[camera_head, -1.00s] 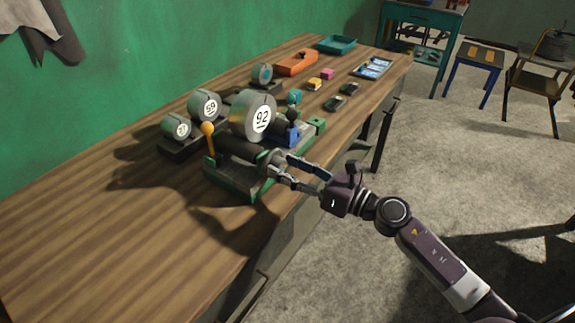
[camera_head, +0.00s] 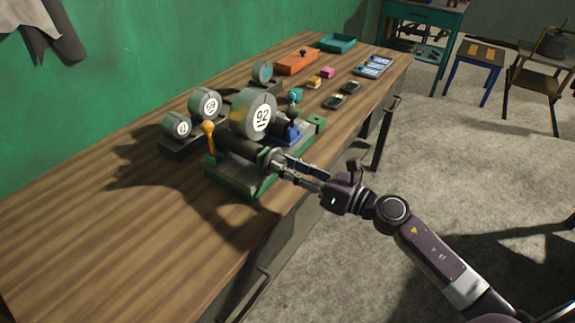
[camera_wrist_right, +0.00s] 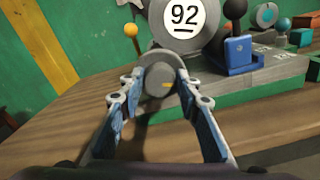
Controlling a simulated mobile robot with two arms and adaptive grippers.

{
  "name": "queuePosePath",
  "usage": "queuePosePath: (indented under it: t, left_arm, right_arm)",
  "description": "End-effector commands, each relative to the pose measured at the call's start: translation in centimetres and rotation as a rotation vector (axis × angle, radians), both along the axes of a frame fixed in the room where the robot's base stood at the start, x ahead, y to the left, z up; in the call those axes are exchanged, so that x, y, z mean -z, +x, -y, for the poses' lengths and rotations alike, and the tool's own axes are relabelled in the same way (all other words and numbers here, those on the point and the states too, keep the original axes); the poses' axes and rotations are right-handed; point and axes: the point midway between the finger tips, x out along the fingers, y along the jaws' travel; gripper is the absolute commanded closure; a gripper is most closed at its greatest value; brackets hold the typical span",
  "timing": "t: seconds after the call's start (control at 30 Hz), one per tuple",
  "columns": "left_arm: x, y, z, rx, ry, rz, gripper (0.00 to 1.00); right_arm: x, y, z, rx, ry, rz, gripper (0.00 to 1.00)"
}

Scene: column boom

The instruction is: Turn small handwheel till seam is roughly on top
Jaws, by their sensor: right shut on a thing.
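The small grey handwheel (camera_wrist_right: 158,84) sits at the near end of a dark roller on the green-based machine (camera_head: 236,184). My right gripper (camera_wrist_right: 160,88) is shut on the handwheel, one finger on each side. In the head view my right gripper (camera_head: 276,163) reaches it from the right. The large grey drum marked 92 (camera_head: 253,114) stands upright above and behind the wheel; I cannot make out a seam for certain. My left gripper is not in view.
A yellow-knobbed lever (camera_head: 208,129) stands left of the wheel, and a blue block with a dark knob (camera_wrist_right: 238,52) on its right. Smaller numbered drums (camera_head: 206,103) sit behind. The near left of the wooden table (camera_head: 90,235) is clear.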

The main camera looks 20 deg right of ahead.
Motion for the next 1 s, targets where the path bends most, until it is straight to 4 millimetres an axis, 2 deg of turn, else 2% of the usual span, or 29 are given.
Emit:
queuePosePath:
  t: [0.6,1.0]
  left_arm:
    - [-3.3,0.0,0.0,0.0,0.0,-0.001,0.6]
    - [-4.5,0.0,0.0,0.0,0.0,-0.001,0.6]
  right_arm:
    - [-0.1,0.1,0.2,0.002,0.408,-0.319,0.93]
    - [0.1,0.2,0.3,0.002,0.608,-0.475,0.93]
